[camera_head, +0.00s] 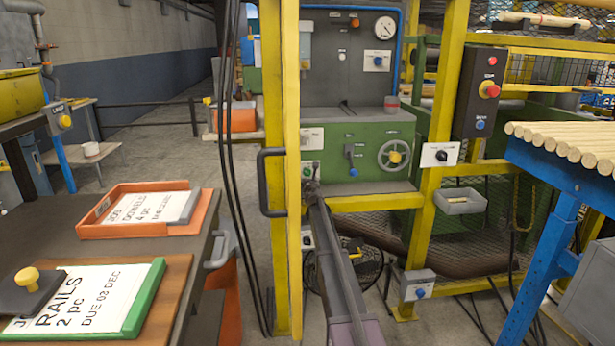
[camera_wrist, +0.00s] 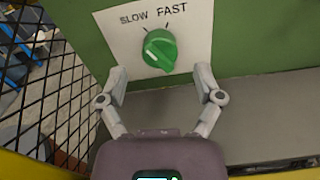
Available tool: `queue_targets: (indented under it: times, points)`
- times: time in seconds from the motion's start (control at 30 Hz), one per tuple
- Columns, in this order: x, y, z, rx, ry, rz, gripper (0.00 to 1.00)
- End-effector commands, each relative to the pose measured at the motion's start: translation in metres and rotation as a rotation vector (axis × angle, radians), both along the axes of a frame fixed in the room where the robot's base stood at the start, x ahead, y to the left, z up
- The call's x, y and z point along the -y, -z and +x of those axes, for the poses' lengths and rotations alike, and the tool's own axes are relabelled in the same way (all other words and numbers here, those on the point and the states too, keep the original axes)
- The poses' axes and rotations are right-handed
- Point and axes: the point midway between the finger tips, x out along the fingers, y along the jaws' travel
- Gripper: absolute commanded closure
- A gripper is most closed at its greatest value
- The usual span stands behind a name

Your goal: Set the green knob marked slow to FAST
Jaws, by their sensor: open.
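The green knob (camera_wrist: 160,48) sits on a white plate (camera_wrist: 198,42) marked SLOW and FAST, on a green machine face. Its raised grip slants, with the upper end appearing to lean left toward the SLOW mark. My gripper (camera_wrist: 160,72) is open in the wrist view, one finger to each side and just below the knob, and nothing is between the fingers. I cannot tell whether the fingertips touch the plate. In the head view my arm reaches to the small plate (camera_head: 311,166) at the left of the green machine (camera_head: 345,128); my gripper's fingers are not clear there.
A yellow post (camera_head: 292,200) stands close left of my arm. Black mesh (camera_wrist: 50,100) is left of the gripper, and a grey ledge (camera_wrist: 270,110) lies right.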

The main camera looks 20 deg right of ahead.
Motion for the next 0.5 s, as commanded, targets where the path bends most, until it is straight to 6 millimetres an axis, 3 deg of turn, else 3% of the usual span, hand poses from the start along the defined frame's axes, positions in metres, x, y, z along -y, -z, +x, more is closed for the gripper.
queue_targets:
  times: [0.2, 0.5]
  points:
    - [0.005, 0.0, 0.018, 0.0, 0.0, 0.0, 0.16]
    - [0.006, 0.0, 0.021, 0.0, 0.001, 0.001, 0.16]
